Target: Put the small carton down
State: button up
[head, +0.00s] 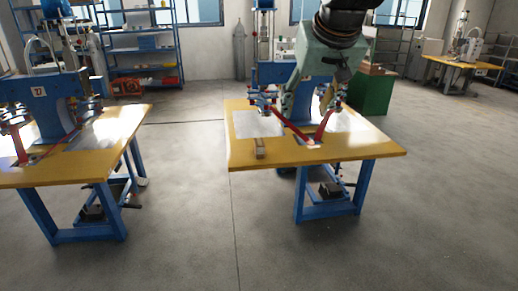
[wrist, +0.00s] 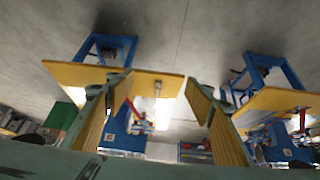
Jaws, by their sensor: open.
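The small carton (head: 259,148) is a little tan block on the yellow tabletop (head: 370,146), near its front edge on the left. In the wrist view a small pale shape (wrist: 157,88) on the yellow top, seen between my fingers, looks like the same carton. My gripper (head: 306,108) is above the same table, to the right of the carton and farther back, apart from it. Its two long fingers are spread wide in the wrist view (wrist: 158,82), with nothing held between them.
A blue welding machine (head: 270,73) with red parts stands on this table, close behind my gripper. A second yellow table (head: 75,170) with a blue machine is at the left. A green cabinet (head: 372,95) stands behind on the right. Floor between the tables is clear.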

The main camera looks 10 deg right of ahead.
jog(key=w+f+t+p, duration=0.2)
jog(key=w+f+p, duration=0.1)
jog(key=w, duration=1.6)
jog(key=w+f+t+p, duration=0.15)
jog(key=w+f, duration=0.25)
jog(key=w, duration=1.5)
jog(key=w+f+t+p, duration=0.1)
jog(key=w+f+p, duration=0.1)
jog(key=w+f, duration=0.55)
jog(key=w+f+p, duration=0.2)
jog(key=w+f, duration=0.3)
jog(key=w, duration=0.6)
jog(key=w+a+f+t+p, duration=0.1)
jog(key=w+f+t+p, duration=0.1)
jog(key=w+f, duration=0.65)
jog(key=t+p, duration=0.2)
jog(key=p, duration=0.2)
send_near(263, 146)
jog(key=shift+w+a+r+g+y, duration=0.15)
jog(key=shift+w+a+r+y, duration=0.15)
jog(key=shift+w, duration=0.3)
jog(key=shift+w+a+r+g+y, duration=0.1)
jog(key=shift+w+a+r, duration=0.25)
jog(key=shift+w, duration=0.3)
jog(key=shift+d, duration=0.1)
jog(key=shift+w, duration=0.15)
